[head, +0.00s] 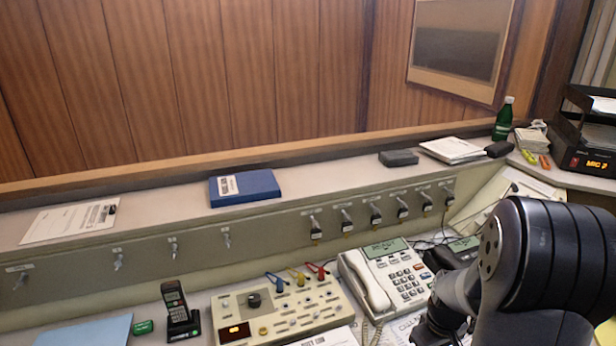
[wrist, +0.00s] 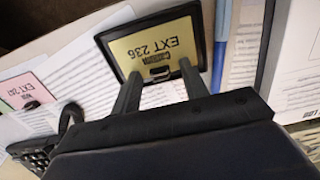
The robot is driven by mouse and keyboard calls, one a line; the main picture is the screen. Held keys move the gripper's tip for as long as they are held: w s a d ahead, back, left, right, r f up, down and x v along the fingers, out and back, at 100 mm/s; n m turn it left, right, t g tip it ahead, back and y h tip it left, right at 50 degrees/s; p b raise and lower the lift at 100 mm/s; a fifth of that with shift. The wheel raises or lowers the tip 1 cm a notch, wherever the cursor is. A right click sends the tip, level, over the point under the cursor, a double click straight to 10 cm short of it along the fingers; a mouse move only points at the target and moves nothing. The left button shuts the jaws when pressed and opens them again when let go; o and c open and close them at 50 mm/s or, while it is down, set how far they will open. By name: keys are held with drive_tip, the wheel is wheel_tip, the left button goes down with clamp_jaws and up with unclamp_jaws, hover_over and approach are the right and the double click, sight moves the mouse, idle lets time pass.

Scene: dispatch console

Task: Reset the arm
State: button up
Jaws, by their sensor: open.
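My arm (head: 535,260) fills the lower right of the head view, bent over the desk, and its far end runs out at the bottom edge. In the wrist view my gripper (wrist: 158,76) is open, its two fingers spread apart. A yellow card marked EXT 236 (wrist: 153,46) in a black frame lies just beyond the fingertips. A small clip or tab on the frame's edge shows between the fingertips. I cannot tell whether the fingers touch the frame. Nothing shows held between them.
A cream telephone (head: 385,278), a control box with knobs (head: 282,310) and a cordless handset (head: 178,308) stand on the desk. A blue binder (head: 244,187) and a green bottle (head: 503,118) are on the ledge. A pink card (wrist: 25,90) shows in the wrist view.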

drive_tip(key=shift+r, duration=1.25)
